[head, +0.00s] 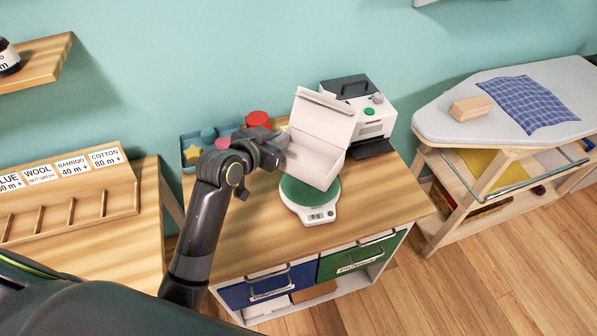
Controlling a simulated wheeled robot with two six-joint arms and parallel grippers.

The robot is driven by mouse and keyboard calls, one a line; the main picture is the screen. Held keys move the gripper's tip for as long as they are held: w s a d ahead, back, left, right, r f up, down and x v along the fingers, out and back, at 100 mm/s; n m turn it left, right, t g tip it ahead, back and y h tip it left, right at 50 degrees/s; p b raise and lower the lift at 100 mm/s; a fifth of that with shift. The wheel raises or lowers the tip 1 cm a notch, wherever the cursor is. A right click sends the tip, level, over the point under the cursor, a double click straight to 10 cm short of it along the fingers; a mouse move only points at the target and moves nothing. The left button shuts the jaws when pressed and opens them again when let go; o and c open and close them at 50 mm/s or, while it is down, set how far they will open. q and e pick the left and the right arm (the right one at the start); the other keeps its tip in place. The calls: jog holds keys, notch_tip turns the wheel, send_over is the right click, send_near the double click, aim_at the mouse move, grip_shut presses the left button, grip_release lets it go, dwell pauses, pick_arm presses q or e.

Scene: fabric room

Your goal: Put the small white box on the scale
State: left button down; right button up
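The small white box (315,158) has its lid raised and stands over the back part of the scale's round green plate (307,197). It looks tilted. I cannot tell whether its underside rests on the plate or hangs just above it. The white scale (318,216) sits on the wooden table with its display facing front. My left gripper (277,150) is at the box's left side, with its dark fingertips at the box edge. Whether the fingers are closed on the box wall is not clear. My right gripper is not in view.
A blue tray (190,158) with coloured shapes sits behind my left gripper. A white printer (371,115) stands at the back right. The table's front right (385,212) is clear. An ironing board (440,126) stands to the right, a labelled rack (70,200) to the left.

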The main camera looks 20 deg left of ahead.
pick_arm(q)
notch_tip(320, 180, down, 4)
jog(key=shift+f, duration=2.1)
jog(key=shift+f, duration=0.1)
jog(key=c, duration=2.1)
grip_release()
jog(key=shift+f, duration=0.1)
jog(key=o, duration=0.4)
